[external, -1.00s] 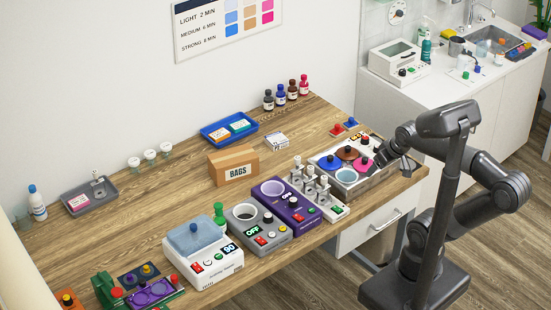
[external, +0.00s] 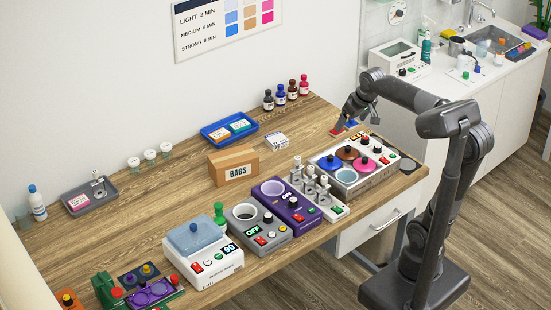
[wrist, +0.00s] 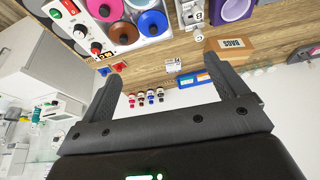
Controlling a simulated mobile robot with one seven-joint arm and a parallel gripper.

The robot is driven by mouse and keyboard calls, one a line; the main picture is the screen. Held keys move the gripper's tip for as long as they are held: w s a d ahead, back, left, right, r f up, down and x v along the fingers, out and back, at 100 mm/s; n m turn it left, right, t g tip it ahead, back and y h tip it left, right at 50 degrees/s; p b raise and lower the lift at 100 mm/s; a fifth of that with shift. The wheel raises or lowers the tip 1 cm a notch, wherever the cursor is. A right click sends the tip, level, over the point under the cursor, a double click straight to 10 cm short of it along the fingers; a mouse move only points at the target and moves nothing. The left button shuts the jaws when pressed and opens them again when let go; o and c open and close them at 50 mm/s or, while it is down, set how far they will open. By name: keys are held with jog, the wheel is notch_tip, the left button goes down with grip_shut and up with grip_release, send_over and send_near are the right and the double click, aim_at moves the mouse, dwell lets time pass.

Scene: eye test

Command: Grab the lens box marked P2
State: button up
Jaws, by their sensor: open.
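My gripper (external: 358,112) is open and empty, above the far right part of the table; its two fingers are spread in the wrist view (wrist: 163,74). A small white box with dark marks (external: 277,140) lies on the table right of the blue tray (external: 206,134); it also shows in the wrist view (wrist: 172,65). An orange box (external: 219,133) and a teal box (external: 240,125) lie in the blue tray. A pink-labelled box (external: 79,201) lies in a grey tray (external: 105,194) at the far left. I cannot read P2 on any box.
A cardboard box marked BAGS (external: 233,165) stands in front of the blue tray. Several dark and coloured bottles (external: 281,97) stand by the wall. A metal unit with coloured lids (external: 347,184) is at the right. Bare wood (external: 165,185) is free at the left middle.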

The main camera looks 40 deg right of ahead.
jog(key=w+r+g, duration=0.1)
jog(key=w+r, duration=0.1)
jog(key=w, duration=1.3)
jog(key=m+g, duration=0.1)
jog(key=g, duration=0.2)
send_over(277, 138)
jog(key=shift+w+a+f, duration=0.1)
jog(key=shift+a+f, duration=0.05)
jog(key=shift+f, duration=6.7)
jog(key=shift+w+a+f, duration=0.1)
jog(key=shift+a+f, duration=0.05)
jog(key=shift+f, duration=6.7)
jog(key=shift+s+d+f, duration=0.1)
jog(key=shift+d+f, duration=0.05)
jog(key=shift+f, duration=1.2)
jog(key=shift+s+d+f, duration=0.1)
jog(key=shift+f, duration=1.2)
jog(key=c, duration=1.1)
